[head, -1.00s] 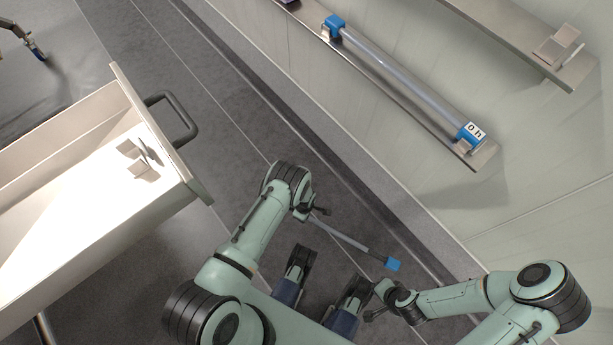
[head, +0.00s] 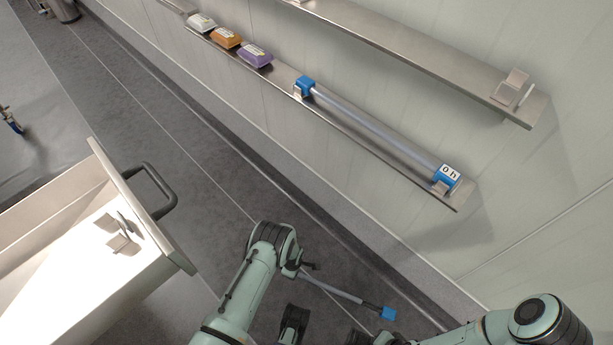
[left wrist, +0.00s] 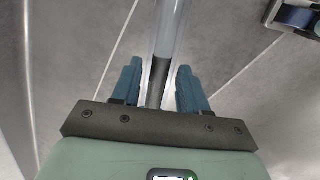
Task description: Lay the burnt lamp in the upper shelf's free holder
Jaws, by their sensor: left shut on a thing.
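The burnt lamp (head: 335,289), a thin grey tube with a dark band and a blue end cap, hangs low over the floor in the head view. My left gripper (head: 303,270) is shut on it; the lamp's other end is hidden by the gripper. In the left wrist view the lamp's tube (left wrist: 170,35) runs between the two blue fingers. The upper shelf (head: 430,62) is on the wall at the upper right, well away from the lamp. An empty holder (head: 513,86) stands at its right end. My right gripper's fingers are out of view below the bottom edge.
The lower shelf (head: 400,167) bears a lamp (head: 375,128) with blue ends, one labelled "0 h", and white (head: 200,23), orange (head: 226,38) and purple (head: 254,55) boxes. An open drawer (head: 130,190) with a holder inside (head: 120,234) juts out at left. Bare floor lies between.

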